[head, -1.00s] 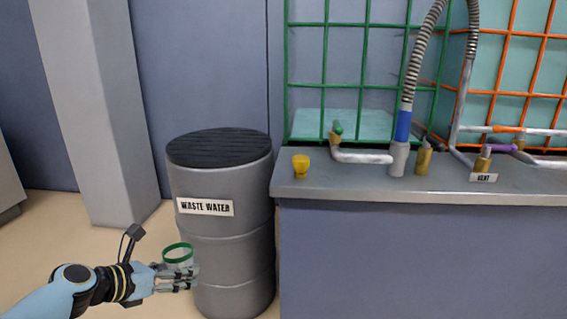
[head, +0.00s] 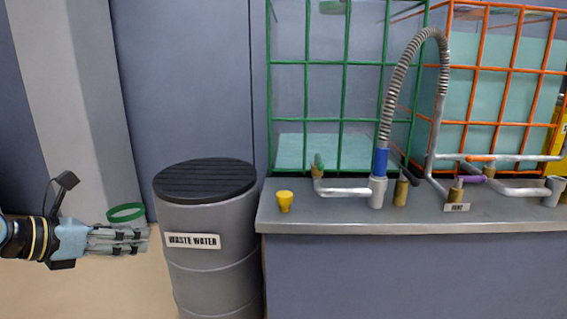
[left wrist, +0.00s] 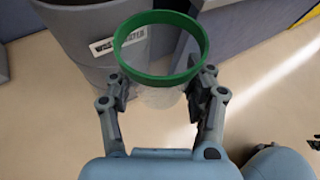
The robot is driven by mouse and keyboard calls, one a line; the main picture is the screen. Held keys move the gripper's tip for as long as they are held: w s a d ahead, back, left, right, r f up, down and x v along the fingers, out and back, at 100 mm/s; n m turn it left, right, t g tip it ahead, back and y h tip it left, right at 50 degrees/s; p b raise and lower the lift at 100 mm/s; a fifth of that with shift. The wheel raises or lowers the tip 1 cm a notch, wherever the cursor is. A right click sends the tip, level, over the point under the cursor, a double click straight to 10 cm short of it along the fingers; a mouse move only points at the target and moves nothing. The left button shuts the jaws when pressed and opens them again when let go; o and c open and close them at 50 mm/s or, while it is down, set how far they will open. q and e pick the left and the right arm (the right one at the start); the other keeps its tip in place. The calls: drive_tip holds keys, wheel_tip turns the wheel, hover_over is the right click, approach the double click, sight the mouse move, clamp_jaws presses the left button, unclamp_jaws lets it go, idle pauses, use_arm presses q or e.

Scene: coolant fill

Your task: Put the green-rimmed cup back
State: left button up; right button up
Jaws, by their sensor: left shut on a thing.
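The green-rimmed cup (head: 126,212) is a clear cup with a green ring at its top. My left gripper (head: 132,240) is shut on it, left of the waste water drum in the head view. In the left wrist view the cup (left wrist: 160,50) sits between the two fingers of the left gripper (left wrist: 165,95), rim facing the camera. Its clear body is faint and partly hidden below the rim. My right gripper is not in view.
A grey waste water drum (head: 215,245) with a black ridged lid stands right of the cup. A grey counter (head: 330,215) carries a yellow knob-like piece (head: 285,201), a hose (head: 397,90), pipes and valves. Green (head: 305,90) and orange (head: 482,80) cages stand behind.

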use_arm(q)
drive_tip(key=s+d+r+m+h+p, duration=0.1)
drive_tip(key=s+d+r+p, duration=0.2)
drive_tip(key=r, duration=0.5)
drive_tip(key=s+d+r+m+g+h+p, duration=0.1)
drive_tip(key=s+d+r+p, duration=0.1)
drive_tip(key=s+r, duration=0.4)
drive_tip(key=s+d+r+m+g+h+p, duration=0.1)
drive_tip(key=s+r, duration=0.4)
drive_tip(key=r, duration=0.6)
drive_tip(key=shift+d+m+h+p, duration=0.3)
drive_tip(key=shift+d+m+p, duration=0.3)
drive_tip(key=shift+d+p, duration=0.75)
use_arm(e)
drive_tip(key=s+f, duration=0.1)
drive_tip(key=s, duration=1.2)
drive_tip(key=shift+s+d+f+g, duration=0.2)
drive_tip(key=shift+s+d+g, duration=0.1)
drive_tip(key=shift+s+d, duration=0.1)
use_arm(q)
drive_tip(key=shift+s+r, duration=0.1)
